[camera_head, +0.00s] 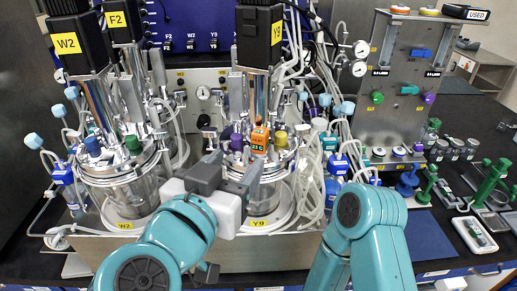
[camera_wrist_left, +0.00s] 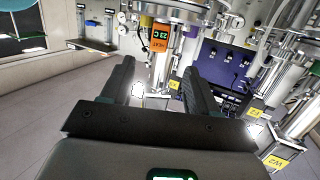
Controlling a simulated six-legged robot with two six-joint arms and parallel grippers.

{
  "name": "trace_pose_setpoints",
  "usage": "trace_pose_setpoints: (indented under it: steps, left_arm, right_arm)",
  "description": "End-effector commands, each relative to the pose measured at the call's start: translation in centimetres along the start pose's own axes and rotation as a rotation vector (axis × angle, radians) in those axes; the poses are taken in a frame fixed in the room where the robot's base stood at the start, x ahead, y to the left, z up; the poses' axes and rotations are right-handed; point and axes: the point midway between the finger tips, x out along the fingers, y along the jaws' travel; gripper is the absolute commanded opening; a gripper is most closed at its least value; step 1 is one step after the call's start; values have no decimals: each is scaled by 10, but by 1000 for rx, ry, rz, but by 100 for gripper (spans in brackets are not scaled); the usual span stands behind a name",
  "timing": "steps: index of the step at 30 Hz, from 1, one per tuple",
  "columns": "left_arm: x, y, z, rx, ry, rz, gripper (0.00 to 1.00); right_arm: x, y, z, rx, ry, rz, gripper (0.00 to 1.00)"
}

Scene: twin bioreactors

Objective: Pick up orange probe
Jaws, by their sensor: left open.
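The orange probe (camera_head: 260,138), with a small "23 C" display, stands at the lid of the Y9 bioreactor (camera_head: 263,202). My left gripper (camera_head: 232,168) is in front of that vessel, below and slightly left of the probe in the head view. Its dark fingers are apart with nothing between them. In the left wrist view the orange probe (camera_wrist_left: 161,38) shows beyond the fingertips of my open left gripper (camera_wrist_left: 158,66), apart from them. The probe's lower end is hidden among the lid fittings. My right arm shows at right, but its gripper is out of view.
The W2 bioreactor (camera_head: 122,190) stands to the left. Purple (camera_head: 237,142) and yellow (camera_head: 281,139) caps flank the probe. Clear tubing (camera_head: 311,180) hangs to its right. A steel control box (camera_head: 405,80) and green stands (camera_head: 490,180) are further right.

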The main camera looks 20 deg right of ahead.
Motion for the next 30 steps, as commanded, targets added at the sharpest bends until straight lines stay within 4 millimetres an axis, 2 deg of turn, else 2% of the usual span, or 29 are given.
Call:
trace_pose_setpoints:
  steps: [1,3,11,18,21,28,30]
  left_arm:
    - [13,0,3,0,-3,0,60]
    - [26,0,2,0,-2,0,60]
    - [49,0,0,-1,-1,0,60]
    - [86,-1,0,-2,-2,-3,60]
    - [93,-2,-1,-2,-1,-3,60]
    - [94,-2,-1,-1,0,-3,60]
    - [94,-2,-1,-1,0,-3,37]
  right_arm:
    - [4,2,0,0,0,0,59]
    - [5,2,0,0,0,0,59]
    - [7,2,0,0,0,0,59]
    - [8,3,0,0,0,0,59]
    - [8,3,0,0,1,0,59]
    - [8,3,0,0,0,0,59]
    - [8,3,0,0,0,0,59]
